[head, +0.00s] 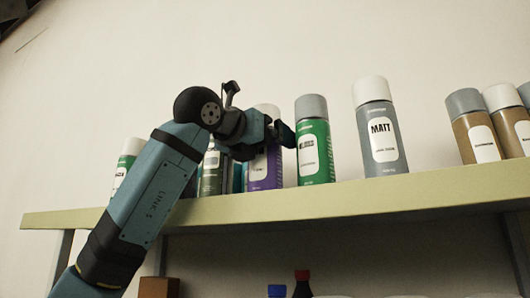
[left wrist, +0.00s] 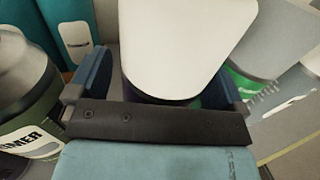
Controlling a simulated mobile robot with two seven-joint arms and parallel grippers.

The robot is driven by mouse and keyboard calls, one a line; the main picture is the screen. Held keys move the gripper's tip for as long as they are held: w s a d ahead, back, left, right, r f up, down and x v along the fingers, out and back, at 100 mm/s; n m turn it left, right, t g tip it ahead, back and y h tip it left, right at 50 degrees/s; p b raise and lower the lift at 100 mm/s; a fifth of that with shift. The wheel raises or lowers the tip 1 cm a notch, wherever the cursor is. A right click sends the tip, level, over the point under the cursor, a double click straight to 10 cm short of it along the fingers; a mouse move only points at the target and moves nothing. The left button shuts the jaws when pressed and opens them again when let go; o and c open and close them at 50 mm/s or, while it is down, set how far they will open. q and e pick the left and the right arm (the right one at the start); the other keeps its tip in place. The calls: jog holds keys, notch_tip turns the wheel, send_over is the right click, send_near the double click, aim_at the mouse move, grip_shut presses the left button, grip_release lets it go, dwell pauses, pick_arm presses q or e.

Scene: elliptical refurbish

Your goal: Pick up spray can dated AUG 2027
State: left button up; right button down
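Several spray cans stand on a shelf, and I cannot read a date on any of them. My left gripper (head: 268,128) is at a purple can (head: 266,172) with a whitish cap, covering part of it. In the left wrist view, that can's pale cap (left wrist: 175,45) fills the middle, with one finger on each side of the can. The fingers are wide apart, and whether they touch the can is unclear. A green can with a grey cap (head: 314,145) stands just right of it. A grey MATT can (head: 380,135) stands further right. My right gripper is out of view.
Brown cans (head: 472,128) stand at the right end of the shelf (head: 340,200). A PRIMER can (left wrist: 30,105) is close beside the left finger. Bottles (head: 302,285) are below.

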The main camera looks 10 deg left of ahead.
pick_arm(q)
jog(key=c, duration=1.2)
jog(key=shift+o, duration=0.2)
jog(key=shift+r, duration=0.15)
